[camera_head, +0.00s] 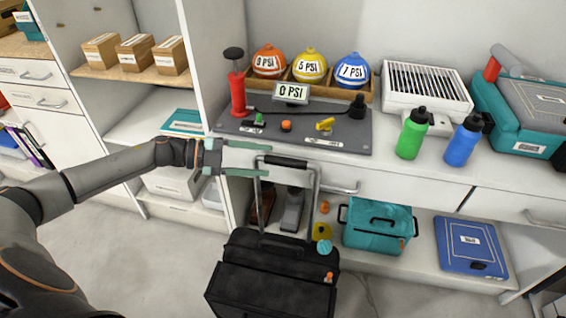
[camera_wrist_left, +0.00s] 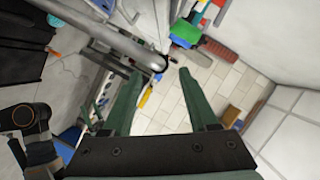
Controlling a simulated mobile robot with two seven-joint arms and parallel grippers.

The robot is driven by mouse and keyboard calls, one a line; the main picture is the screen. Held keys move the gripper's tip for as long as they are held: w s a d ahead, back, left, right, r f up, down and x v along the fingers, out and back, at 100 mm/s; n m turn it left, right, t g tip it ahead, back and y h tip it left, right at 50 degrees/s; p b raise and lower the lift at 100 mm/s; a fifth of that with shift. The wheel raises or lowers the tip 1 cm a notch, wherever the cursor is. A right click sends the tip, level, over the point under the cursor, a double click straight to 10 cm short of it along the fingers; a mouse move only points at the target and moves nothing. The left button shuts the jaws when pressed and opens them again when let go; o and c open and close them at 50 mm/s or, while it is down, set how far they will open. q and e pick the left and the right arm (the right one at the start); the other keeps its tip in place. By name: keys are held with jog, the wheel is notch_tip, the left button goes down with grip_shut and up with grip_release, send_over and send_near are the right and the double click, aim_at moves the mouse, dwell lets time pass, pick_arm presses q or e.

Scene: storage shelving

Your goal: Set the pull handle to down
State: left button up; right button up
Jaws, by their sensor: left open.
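The pull handle (camera_head: 288,162) is a black grip on two thin metal posts. It stands raised above a black wheeled case (camera_head: 272,275) on the floor in front of the counter. My left gripper (camera_head: 268,160) is open, its two green fingers pointing right at the left end of the grip. The fingers appear above and below that end in the head view. In the left wrist view my left gripper (camera_wrist_left: 160,72) is open, and a grey metal bar with a dark end reaches toward the gap between the fingertips. I cannot tell whether they touch.
The counter behind holds a dark pump board (camera_head: 340,135) and bottles, including a green one (camera_head: 411,135). A lower shelf holds a teal bag (camera_head: 378,232) and a blue case (camera_head: 470,248). Small balls lie near the case. Floor to the left is clear.

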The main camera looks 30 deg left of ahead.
aim_at(271, 161)
pick_arm(q)
jog(key=x, duration=0.4)
jog(key=shift+w+d, duration=0.2)
jog(key=shift+w+d+f, duration=0.15)
jog(key=shift+w+d, duration=0.15)
jog(key=shift+d, duration=0.15)
pick_arm(e)
jog(key=shift+w+d+r+t, duration=0.15)
jog(key=shift+w+r+t, duration=0.25)
jog(key=shift+w+r, duration=0.55)
pick_arm(q)
jog(key=shift+c, duration=0.4)
pick_arm(e)
jog(key=shift+f, duration=0.1)
pick_arm(q)
grip_shut()
pick_arm(e)
jog(key=shift+s+f, duration=0.2)
jog(key=shift+s, duration=0.05)
jog(key=shift+s+f, duration=0.1)
pick_arm(q)
jog(key=shift+f, duration=0.1)
pick_arm(e)
jog(key=shift+w, duration=0.2)
